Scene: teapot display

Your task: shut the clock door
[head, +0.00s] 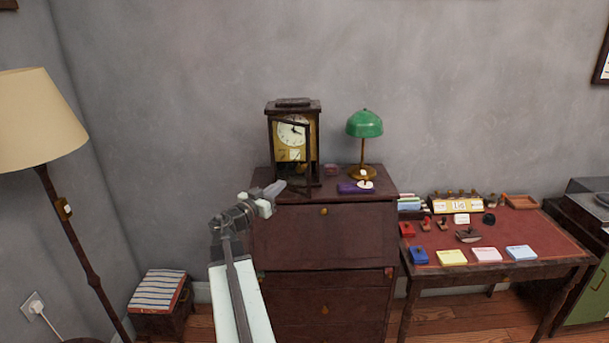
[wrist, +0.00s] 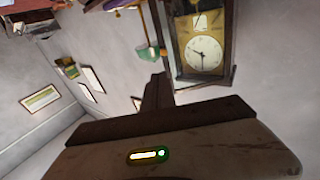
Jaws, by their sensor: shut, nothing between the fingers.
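The clock (head: 293,103) stands on the dark wooden cabinet, with a pale dial and a gold face. Its dark-framed clock door (head: 309,160) stands partly open, its right edge swung out toward me and its left edge near the clock's left side. My gripper (head: 278,187) is shut and empty, low and to the left of the door's free edge. I cannot tell whether it touches the door. In the wrist view the clock (wrist: 203,52) is upside down at upper right, beyond my gripper's dark fingers (wrist: 158,92).
The cabinet (head: 325,235) also bears a green lamp (head: 365,124) and a purple item (head: 353,188), right of the clock. A desk (head: 540,235) with small stationery stands to the right. A floor lamp (head: 38,120) and a striped stool (head: 158,290) are at left.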

